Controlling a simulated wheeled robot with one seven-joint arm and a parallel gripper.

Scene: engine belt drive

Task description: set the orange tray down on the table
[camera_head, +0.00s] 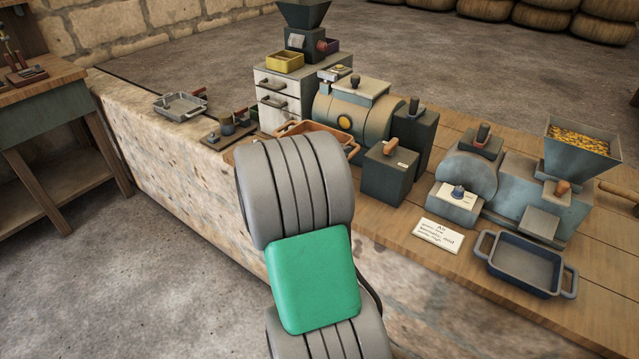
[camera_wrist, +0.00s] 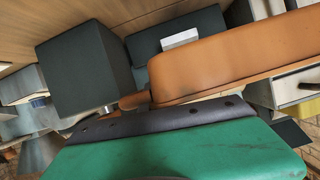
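The orange tray (camera_head: 338,134) shows behind my arm in the head view, near the front of the drum machine. My arm hides much of it. In the wrist view the orange tray (camera_wrist: 235,60) is large and close, lying across the picture just beyond the dark edge of my green hand. Its handle end is at the left, near a dark box. My fingertips are hidden in both views, so I cannot see whether they grip the tray. I cannot tell whether the tray touches the table (camera_head: 400,238).
A dark box (camera_head: 388,175) with a knob stands right of the tray. The drum machine (camera_head: 350,112) and white drawers (camera_head: 277,100) stand behind. A small metal tray (camera_head: 181,105) is at left. A blue tray (camera_head: 524,264) and a label card (camera_head: 438,235) lie at right.

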